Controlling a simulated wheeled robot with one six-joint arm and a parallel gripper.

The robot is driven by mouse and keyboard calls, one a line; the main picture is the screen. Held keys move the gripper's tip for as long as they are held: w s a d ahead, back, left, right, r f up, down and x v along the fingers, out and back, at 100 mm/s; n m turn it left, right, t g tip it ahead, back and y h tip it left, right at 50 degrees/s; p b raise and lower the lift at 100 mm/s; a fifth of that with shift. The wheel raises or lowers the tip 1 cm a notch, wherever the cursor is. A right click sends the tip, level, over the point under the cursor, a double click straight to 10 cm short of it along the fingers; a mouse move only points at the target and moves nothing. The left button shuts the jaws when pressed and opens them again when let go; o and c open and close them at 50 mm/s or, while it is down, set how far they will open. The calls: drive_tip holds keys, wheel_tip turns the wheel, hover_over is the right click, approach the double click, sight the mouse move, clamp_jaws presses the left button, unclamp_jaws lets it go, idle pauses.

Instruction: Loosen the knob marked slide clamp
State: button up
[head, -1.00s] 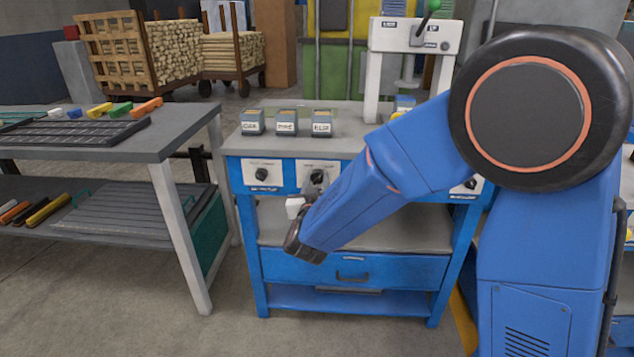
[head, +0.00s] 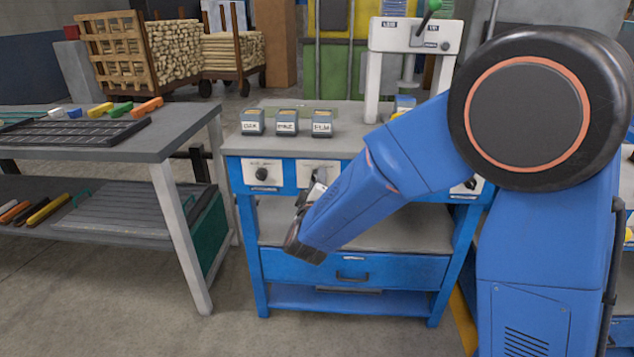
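A dark knob on a white plate (head: 262,174) is on the left of the blue bench front. A second white plate (head: 318,166) is to its right; its knob is mostly hidden behind my gripper. A third dark knob (head: 470,183) shows at the right, partly behind my arm. The plate lettering is too small to read, so I cannot tell which is marked slide clamp. My gripper (head: 316,191) is in front of the lower part of the second plate. I cannot tell whether it touches the knob or whether its fingers are open.
Three small labelled boxes (head: 286,122) stand on the grey bench top (head: 345,150). A white press frame (head: 415,36) with a green-knobbed lever stands behind. A blue drawer (head: 352,271) is below. A grey side table (head: 180,130) stands left, with a gap between it and the bench.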

drive_tip(key=n, duration=0.4)
drive_tip(key=shift+n, duration=0.3)
idle(0.3)
drive_tip(key=o, duration=1)
drive_tip(key=shift+o, duration=0.2)
drive_tip(key=shift+s, duration=0.1)
drive_tip(key=s, duration=1.7)
drive_tip(key=shift+s+a, duration=0.15)
drive_tip(key=shift+a, duration=0.2)
